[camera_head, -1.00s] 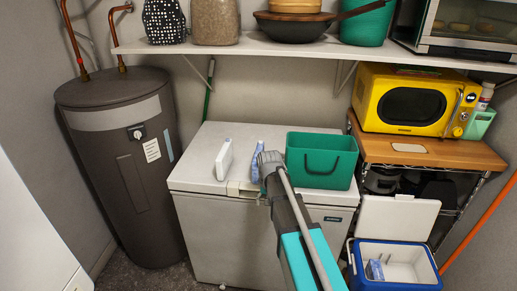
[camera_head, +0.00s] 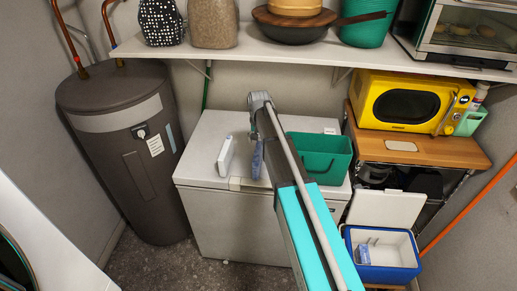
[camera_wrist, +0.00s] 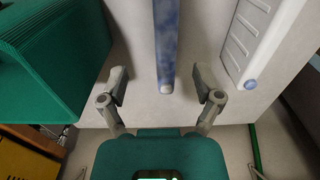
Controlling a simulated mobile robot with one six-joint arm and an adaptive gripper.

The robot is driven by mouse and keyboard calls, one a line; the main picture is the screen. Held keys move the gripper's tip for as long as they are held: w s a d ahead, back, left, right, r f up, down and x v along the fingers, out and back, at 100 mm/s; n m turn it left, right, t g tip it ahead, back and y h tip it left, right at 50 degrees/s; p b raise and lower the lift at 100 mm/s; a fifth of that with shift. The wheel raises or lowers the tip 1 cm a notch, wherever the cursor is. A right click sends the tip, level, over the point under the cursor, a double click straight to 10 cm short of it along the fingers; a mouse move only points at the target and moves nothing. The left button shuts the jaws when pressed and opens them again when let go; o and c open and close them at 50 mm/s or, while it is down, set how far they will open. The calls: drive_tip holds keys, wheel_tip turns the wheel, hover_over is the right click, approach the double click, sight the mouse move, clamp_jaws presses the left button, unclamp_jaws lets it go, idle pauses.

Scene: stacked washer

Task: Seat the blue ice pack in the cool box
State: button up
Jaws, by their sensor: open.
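The blue ice pack (camera_head: 257,162) stands on edge on the white chest freezer, partly hidden by my arm. In the wrist view it is a narrow mottled blue slab (camera_wrist: 165,40), its near end in line with the gap between my fingers. My gripper (camera_wrist: 164,84) is open and empty, one finger to each side of that line. In the head view my wrist (camera_head: 260,101) is above the freezer, and the fingers cannot be made out. The blue cool box (camera_head: 386,273) stands open at the lower right, with a small blue-and-white item (camera_head: 364,253) inside at its left.
A green bin (camera_head: 325,163) stands right of the pack on the freezer (camera_head: 203,140). A white slab with a blue cap (camera_wrist: 260,40) stands on the other side. A shelf (camera_head: 290,45) runs above, and a yellow microwave (camera_head: 400,102) stands at right.

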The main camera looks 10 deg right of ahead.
sight(257, 149)
drive_tip(key=w+r+p, duration=0.2)
drive_tip(key=w+r, duration=0.1)
drive_tip(key=shift+a, duration=0.15)
drive_tip(key=shift+f, duration=0.1)
wheel_tip(257, 149, down, 8)
drive_tip(key=b, duration=0.8)
drive_tip(key=shift+f+b, duration=0.25)
drive_tip(key=shift+b, duration=0.15)
idle(0.5)
drive_tip(key=shift+w+d+f+b, duration=0.1)
drive_tip(key=shift+d+f+b, duration=0.05)
drive_tip(key=shift+f+b, duration=1.15)
drive_tip(key=shift+d+f+b, duration=0.1)
drive_tip(key=shift+f+b, duration=1.2)
clamp_jaws()
